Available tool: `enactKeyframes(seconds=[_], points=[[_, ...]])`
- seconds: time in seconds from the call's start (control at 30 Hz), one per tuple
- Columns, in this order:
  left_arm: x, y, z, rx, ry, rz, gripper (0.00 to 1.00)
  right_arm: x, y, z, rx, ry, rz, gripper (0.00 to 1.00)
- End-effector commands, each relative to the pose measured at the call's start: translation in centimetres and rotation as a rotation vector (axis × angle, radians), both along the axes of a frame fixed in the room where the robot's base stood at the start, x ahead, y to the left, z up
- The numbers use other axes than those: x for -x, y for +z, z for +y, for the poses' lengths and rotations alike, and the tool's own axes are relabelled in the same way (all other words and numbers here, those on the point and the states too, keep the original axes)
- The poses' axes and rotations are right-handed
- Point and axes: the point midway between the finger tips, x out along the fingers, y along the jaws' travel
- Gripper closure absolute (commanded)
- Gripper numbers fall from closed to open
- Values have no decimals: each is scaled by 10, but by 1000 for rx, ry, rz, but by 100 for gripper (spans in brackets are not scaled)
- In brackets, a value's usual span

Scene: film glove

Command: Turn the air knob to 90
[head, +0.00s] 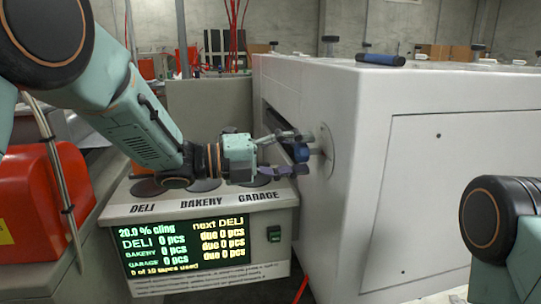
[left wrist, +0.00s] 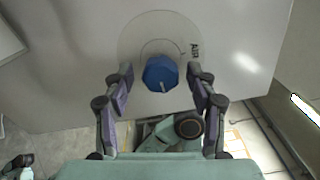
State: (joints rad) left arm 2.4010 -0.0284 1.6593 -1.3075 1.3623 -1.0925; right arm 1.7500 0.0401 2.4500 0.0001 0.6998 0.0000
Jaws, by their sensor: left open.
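The air knob (left wrist: 161,73) is a blue faceted knob on a round plate marked "AIR" (left wrist: 194,50) on the white machine's side. In the head view the knob (head: 301,152) shows partly behind my left gripper's fingers. My left gripper (head: 290,153) is open, with one finger on each side of the knob. In the left wrist view my left gripper (left wrist: 160,85) has gaps between the fingertips and the knob. The knob's pointer and scale are too small to read. My right gripper is not in view; only part of my right arm shows at the right edge.
A display stand (head: 200,240) labelled DELI, BAKERY, GARAGE is below my left gripper and reads "20.0 % cling". The large white machine (head: 430,110) fills the right side, with a blue-handled tool (head: 381,60) on top. A red case (head: 40,205) is at the left.

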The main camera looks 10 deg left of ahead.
Motion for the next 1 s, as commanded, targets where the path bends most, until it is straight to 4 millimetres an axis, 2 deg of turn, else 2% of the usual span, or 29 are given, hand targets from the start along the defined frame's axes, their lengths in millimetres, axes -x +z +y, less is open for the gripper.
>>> enactKeyframes(seconds=[0.3,0.5,0.7,1.0], points=[[18,2,57,6,5,-2,42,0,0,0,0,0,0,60],[28,2,85,5,3,-4,42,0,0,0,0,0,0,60],[33,2,100,3,1,-3,42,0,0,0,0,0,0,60],[34,1,103,1,0,-4,42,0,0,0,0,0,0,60]])
